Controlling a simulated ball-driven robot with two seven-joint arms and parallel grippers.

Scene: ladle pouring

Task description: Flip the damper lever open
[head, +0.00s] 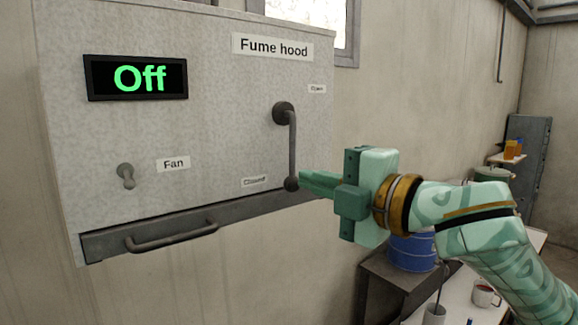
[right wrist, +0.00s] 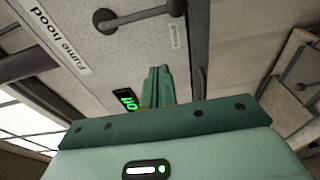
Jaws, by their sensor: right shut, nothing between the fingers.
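The grey damper lever (head: 292,148) is on the front of the fume hood box (head: 220,80). It hangs down from its round pivot, and its knob end is beside the "Closed" label (head: 255,182). The "Open" label (head: 317,89) is up and right of the pivot. My right gripper (head: 303,181) is shut and empty, its fingertips just right of the knob. Whether they touch it I cannot tell. In the right wrist view the shut fingers (right wrist: 158,72) point toward the lever (right wrist: 140,17). My left gripper is not in view.
A display (head: 137,78) reads "Off" above a fan switch (head: 126,176). A sash handle (head: 172,238) runs along the hood's lower edge. Below my right arm are a blue drum (head: 412,252) and a bench with a mug (head: 485,296). Open space lies right of the hood.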

